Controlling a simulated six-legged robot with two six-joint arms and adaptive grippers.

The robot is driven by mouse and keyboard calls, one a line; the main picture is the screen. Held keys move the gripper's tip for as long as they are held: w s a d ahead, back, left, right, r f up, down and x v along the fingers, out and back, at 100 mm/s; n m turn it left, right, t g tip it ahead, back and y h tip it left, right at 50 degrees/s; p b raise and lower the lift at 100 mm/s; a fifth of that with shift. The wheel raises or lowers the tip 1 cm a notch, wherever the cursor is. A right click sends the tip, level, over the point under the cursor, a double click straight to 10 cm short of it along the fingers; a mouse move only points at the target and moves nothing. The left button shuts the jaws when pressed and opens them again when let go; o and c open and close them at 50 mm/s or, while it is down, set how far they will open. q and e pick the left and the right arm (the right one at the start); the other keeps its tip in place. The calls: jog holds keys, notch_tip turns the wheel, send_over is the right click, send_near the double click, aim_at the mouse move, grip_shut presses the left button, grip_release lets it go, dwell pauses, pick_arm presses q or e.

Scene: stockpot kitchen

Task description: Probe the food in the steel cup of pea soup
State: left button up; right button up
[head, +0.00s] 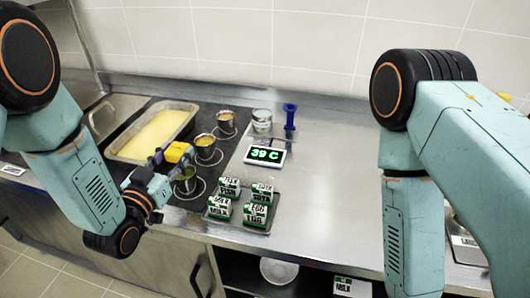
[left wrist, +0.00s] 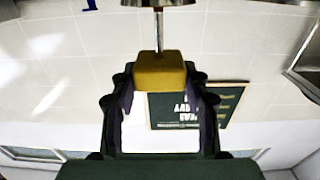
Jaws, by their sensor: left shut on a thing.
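Three steel cups stand in a row on the dark hob. The nearest cup (head: 186,186) holds greenish soup that looks like pea soup; the middle cup (head: 205,155) and the far cup (head: 226,130) hold orange-brown food. My left gripper (head: 163,162) is shut on the yellow probe handle (head: 178,152), just above and behind the nearest cup. In the left wrist view the yellow handle (left wrist: 160,75) sits between the fingers, and a thin metal rod (left wrist: 159,30) runs from it to the top edge. I cannot tell whether the tip touches the soup. My right gripper is out of view.
A display reading 39 C (head: 265,153) lies right of the cups. A tin (head: 262,121) and a blue holder (head: 290,117) stand behind it. A tray (head: 236,225) of several labelled boxes is in front. A large pan (head: 118,153) of yellow food is left. The right counter is clear.

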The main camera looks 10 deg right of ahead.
pick_arm(q)
jog(key=shift+r+p, duration=3.1)
jog(key=shift+r, duration=1.05)
